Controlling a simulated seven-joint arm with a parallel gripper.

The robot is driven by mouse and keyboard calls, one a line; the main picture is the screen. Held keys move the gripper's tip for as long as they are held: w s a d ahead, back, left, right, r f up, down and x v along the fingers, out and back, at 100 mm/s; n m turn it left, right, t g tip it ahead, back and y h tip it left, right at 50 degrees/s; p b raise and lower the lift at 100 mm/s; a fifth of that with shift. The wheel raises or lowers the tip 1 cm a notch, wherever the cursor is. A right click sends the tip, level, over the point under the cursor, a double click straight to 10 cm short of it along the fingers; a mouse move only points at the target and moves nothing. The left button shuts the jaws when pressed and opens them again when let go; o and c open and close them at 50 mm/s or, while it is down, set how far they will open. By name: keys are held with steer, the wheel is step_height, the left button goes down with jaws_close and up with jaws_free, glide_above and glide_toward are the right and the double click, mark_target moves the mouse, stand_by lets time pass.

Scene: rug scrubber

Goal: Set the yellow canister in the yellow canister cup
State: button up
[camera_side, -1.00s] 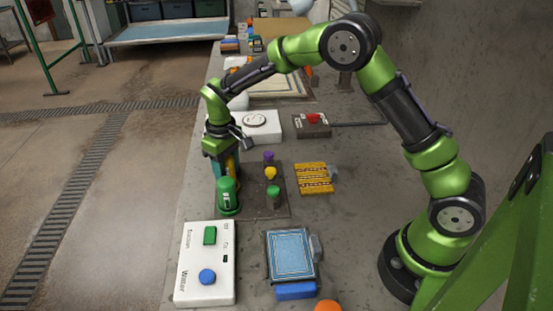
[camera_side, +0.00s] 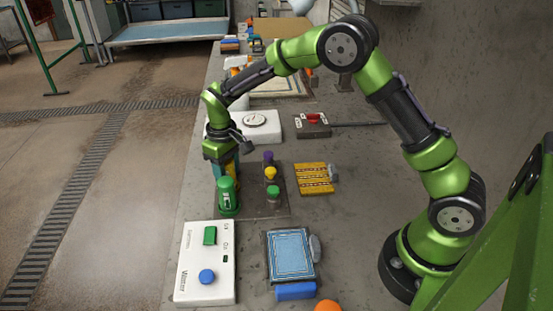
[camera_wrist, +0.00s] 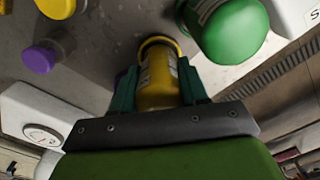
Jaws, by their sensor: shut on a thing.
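My gripper (camera_side: 222,172) is shut on the yellow canister (camera_wrist: 158,78), which stands between the two dark green fingers in the wrist view. In the side view the canister (camera_side: 236,168) is mostly hidden behind the fingers and the green canister. A yellow ring (camera_wrist: 160,40), which looks like the rim of the yellow canister cup, shows around the canister's far end. The canister is lined up with this ring; I cannot tell how deep it sits. My gripper points down over the left part of the dark base plate (camera_side: 257,208).
The green canister (camera_side: 227,196) stands close beside my gripper, also in the wrist view (camera_wrist: 230,30). Purple (camera_side: 268,158), yellow (camera_side: 270,173) and green (camera_side: 273,192) knobs stand to the right. A white button panel (camera_side: 206,262) lies in front, a white dial box (camera_side: 262,127) behind.

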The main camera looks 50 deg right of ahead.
steer(key=shift+f, duration=0.15)
steer(key=o, duration=1.1)
steer(key=shift+c, duration=0.2)
step_height(320, 180, up, 17)
